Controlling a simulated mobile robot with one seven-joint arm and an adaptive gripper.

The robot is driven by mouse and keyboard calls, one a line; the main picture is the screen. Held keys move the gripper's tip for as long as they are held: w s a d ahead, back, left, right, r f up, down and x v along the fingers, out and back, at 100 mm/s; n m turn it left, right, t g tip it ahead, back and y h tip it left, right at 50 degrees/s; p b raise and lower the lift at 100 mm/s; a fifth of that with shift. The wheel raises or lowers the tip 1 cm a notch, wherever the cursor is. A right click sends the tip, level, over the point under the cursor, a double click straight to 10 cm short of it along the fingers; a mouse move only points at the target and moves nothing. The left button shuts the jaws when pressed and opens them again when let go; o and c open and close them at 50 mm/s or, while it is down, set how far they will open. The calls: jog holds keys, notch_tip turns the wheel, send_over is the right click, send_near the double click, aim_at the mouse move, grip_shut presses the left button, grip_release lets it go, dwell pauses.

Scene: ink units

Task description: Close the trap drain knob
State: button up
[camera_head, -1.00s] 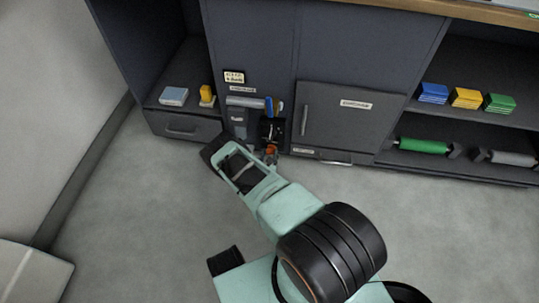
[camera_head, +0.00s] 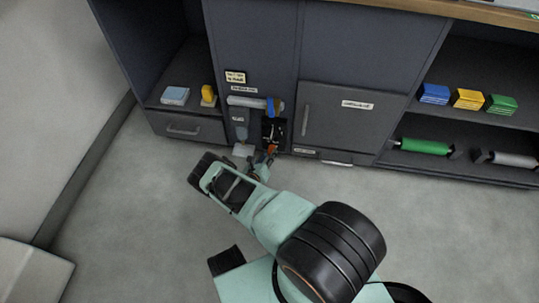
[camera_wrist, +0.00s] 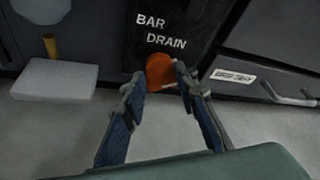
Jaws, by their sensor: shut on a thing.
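The drain knob (camera_wrist: 160,71) is a round orange knob low on a dark panel lettered "BAR DRAIN" in the wrist view. It also shows as a small orange spot (camera_head: 271,149) in the head view, partly covered by my gripper. My gripper (camera_wrist: 160,82) has one finger on each side of the knob and is shut on it. In the head view my gripper (camera_head: 262,164) reaches the low front of the cabinet. The knob's turn angle cannot be read from these frames.
A pale block or tray (camera_wrist: 55,79) juts out left of the knob in the wrist view. A drawer (camera_head: 184,127) is to the left. Shelves with coloured packs (camera_head: 467,98) stand further right. The floor in front is clear.

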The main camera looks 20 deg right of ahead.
jog(key=shift+w+f+n+h, duration=0.15)
jog(key=shift+n+h, duration=0.35)
jog(key=shift+n, duration=0.3)
jog(key=shift+a+n, duration=0.1)
jog(key=shift+n, duration=0.2)
jog(key=o, duration=1.2)
jog(key=shift+c, duration=0.2)
jog(key=v, duration=1.2)
jog(key=shift+a, duration=0.15)
jog(key=shift+w, duration=0.1)
